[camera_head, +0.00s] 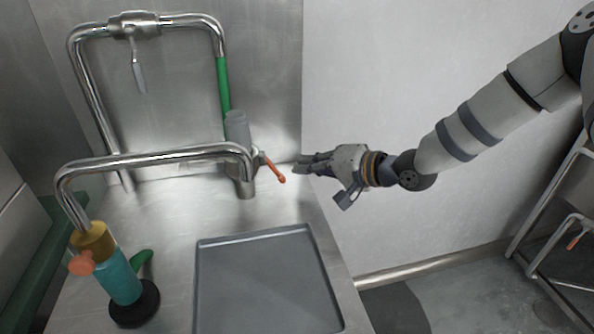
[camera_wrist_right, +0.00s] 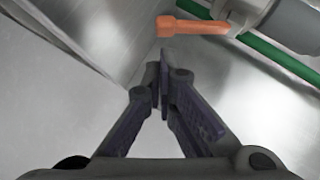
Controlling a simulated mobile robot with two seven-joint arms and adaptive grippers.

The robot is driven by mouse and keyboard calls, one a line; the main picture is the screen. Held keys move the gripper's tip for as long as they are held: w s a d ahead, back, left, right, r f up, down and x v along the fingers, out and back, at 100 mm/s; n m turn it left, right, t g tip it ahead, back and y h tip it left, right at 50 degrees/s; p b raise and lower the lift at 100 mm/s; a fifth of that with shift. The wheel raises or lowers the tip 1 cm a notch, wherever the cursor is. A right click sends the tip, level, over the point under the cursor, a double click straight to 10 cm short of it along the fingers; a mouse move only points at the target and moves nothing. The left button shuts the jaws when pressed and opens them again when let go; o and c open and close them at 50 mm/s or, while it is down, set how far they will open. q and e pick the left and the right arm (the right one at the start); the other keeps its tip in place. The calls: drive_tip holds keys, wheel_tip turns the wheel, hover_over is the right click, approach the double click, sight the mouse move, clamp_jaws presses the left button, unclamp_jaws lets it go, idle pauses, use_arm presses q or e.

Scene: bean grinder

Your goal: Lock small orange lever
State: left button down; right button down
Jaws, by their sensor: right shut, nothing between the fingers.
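The small orange lever (camera_head: 274,171) sticks out to the right and slightly down from the metal fitting (camera_head: 243,178) at the back of the steel counter. My right gripper (camera_head: 300,166) is just to the right of the lever, its fingers pointing left toward it. In the right wrist view the lever (camera_wrist_right: 192,27) lies across the top, just beyond my shut fingertips (camera_wrist_right: 163,70). The fingers hold nothing. Contact with the lever cannot be made out. My left gripper is not in view.
A curved steel pipe (camera_head: 150,159) runs in front of the back wall to a teal cylinder (camera_head: 119,275) with an orange knob (camera_head: 81,263). A green hose section (camera_head: 223,84) drops behind the fitting. A grey tray (camera_head: 265,285) lies on the counter in front.

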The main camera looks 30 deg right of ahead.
sight(285, 177)
drive_tip(key=shift+w+a+f, duration=0.15)
drive_tip(key=shift+a+f, duration=0.05)
drive_tip(key=shift+a, duration=0.5)
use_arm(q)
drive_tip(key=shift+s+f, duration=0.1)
use_arm(e)
drive_tip(key=shift+f, duration=0.1)
